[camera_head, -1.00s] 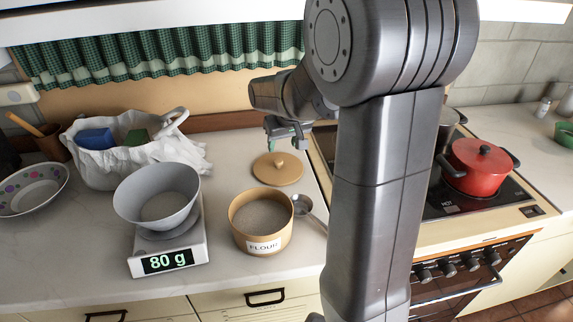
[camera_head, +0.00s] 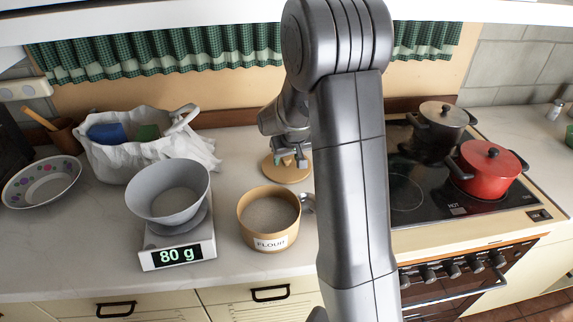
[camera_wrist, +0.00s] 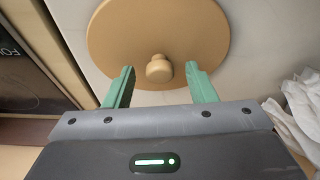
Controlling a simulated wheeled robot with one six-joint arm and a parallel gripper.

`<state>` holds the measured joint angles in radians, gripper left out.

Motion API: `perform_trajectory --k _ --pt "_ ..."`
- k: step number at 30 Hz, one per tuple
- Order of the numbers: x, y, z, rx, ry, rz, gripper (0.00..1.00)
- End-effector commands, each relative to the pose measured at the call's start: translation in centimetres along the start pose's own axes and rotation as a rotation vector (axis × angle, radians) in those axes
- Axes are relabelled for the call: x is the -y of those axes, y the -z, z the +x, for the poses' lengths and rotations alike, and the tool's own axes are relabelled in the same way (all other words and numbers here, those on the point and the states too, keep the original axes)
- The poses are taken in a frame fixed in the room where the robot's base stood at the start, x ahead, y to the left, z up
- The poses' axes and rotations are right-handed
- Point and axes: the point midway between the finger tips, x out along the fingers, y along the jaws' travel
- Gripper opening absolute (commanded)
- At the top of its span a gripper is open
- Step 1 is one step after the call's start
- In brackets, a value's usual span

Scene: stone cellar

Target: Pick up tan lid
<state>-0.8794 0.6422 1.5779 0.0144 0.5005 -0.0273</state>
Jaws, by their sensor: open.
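The tan lid (camera_head: 285,172) lies flat on the white counter behind the flour canister, partly hidden by my gripper in the head view. It is a round disc (camera_wrist: 158,25) with a small round knob (camera_wrist: 159,68) in the wrist view. My gripper (camera_head: 290,160) is open and empty, pointing down over the lid. In the wrist view its two green fingers (camera_wrist: 158,75) stand on either side of the knob with a gap at each side. I cannot tell how high the fingertips are above the lid.
The open flour canister (camera_head: 269,240) stands in front of the lid, with a metal scoop (camera_head: 308,203) beside it. A scale (camera_head: 190,247) with a grey bowl (camera_head: 168,190) stands left. A white bag (camera_head: 120,160) is behind. Red (camera_head: 485,170) and steel-lidded (camera_head: 437,130) pots sit on the stove at right.

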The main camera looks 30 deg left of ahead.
Motion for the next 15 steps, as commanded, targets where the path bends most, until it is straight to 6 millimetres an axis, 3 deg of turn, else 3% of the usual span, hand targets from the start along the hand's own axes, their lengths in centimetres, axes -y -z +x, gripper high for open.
perform_trajectory --k 7,15 --pt "0.02 0.00 0.17 0.000 0.000 -0.001 0.51" --pt "0.02 -0.01 0.16 0.000 0.000 -0.001 0.04"
